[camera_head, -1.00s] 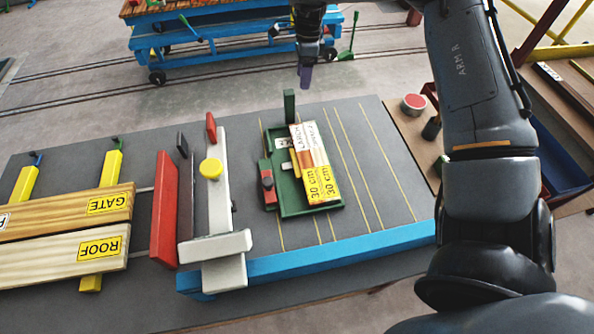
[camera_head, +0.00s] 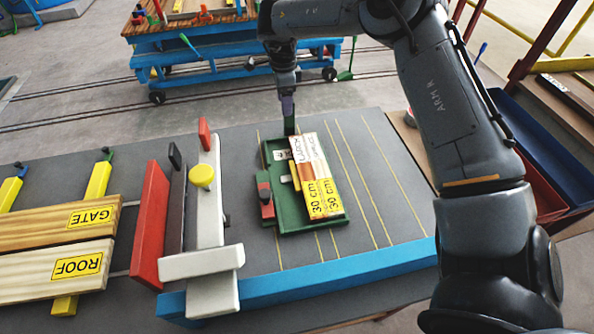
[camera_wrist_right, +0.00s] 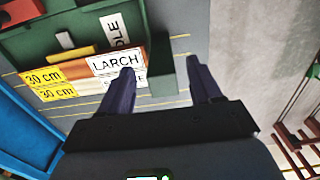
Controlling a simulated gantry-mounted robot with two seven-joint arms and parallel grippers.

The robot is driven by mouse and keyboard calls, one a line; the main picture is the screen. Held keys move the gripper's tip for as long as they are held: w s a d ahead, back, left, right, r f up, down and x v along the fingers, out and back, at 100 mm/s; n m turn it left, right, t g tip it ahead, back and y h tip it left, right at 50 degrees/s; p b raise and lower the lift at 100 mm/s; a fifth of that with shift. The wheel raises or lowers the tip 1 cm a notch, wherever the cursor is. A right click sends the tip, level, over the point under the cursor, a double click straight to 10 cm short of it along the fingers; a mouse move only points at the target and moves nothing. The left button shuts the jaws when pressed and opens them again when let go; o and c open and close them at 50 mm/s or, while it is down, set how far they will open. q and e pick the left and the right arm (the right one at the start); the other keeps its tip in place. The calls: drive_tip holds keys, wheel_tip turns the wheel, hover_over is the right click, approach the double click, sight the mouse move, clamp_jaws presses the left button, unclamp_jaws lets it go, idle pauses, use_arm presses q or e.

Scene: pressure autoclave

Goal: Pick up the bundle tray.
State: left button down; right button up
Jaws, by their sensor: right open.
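The bundle tray (camera_head: 289,216) is a shallow green tray on the grey table, holding wood pieces labelled LARCH and 30 cm (camera_head: 320,180). A green upright post (camera_head: 290,128) rises at its far end. My right gripper (camera_head: 288,112) points down at this post and partly hides it in the head view. In the right wrist view, my open right gripper (camera_wrist_right: 160,65) has one finger on each side of the post (camera_wrist_right: 163,76), with gaps showing on both sides. The tray (camera_wrist_right: 35,42) also shows there. My left gripper is not in view.
A red block (camera_head: 265,196) sits at the tray's left side. Left of it stand a white fixture (camera_head: 208,230) with a yellow knob and a red plate (camera_head: 151,222). A blue rail (camera_head: 330,268) runs along the front. The table right of the tray is clear.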

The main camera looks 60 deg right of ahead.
drive_tip(key=f, duration=0.2)
drive_tip(key=f+b, duration=0.1)
drive_tip(key=f, duration=0.1)
drive_tip(key=shift+s+d+f, duration=0.1)
drive_tip(key=shift+d+f, duration=0.1)
drive_tip(key=shift+c, duration=0.5)
clamp_jaws()
drive_tip(key=shift+r, duration=0.1)
